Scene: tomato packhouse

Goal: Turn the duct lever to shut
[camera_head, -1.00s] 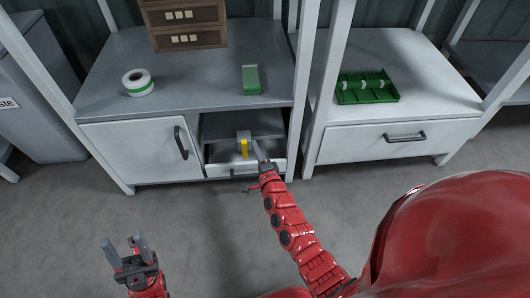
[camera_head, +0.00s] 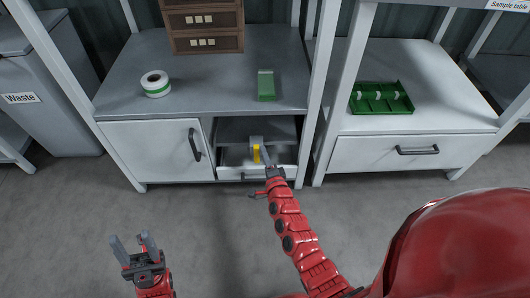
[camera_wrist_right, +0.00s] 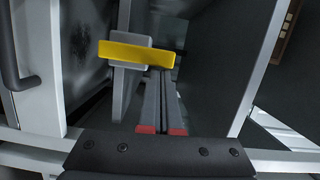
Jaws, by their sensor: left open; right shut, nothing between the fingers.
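The duct lever (camera_head: 256,153) is a yellow bar on a grey mount, inside the open bay of the grey cabinet. In the head view it looks upright. In the right wrist view the yellow lever (camera_wrist_right: 130,53) lies across the picture in front of its grey mount (camera_wrist_right: 127,83). My right gripper (camera_head: 263,147) reaches into the bay just right of the lever. Its fingers (camera_wrist_right: 161,72) are together and empty, with their tips close to the lever's right end; I cannot tell whether they touch. My left gripper (camera_head: 133,240) is open and empty over the floor, away from the cabinet.
A low drawer front (camera_head: 235,173) crosses the bottom of the bay. A closed door (camera_head: 155,152) with a dark handle is left of it. A cabinet post (camera_head: 315,90) stands right of the bay.

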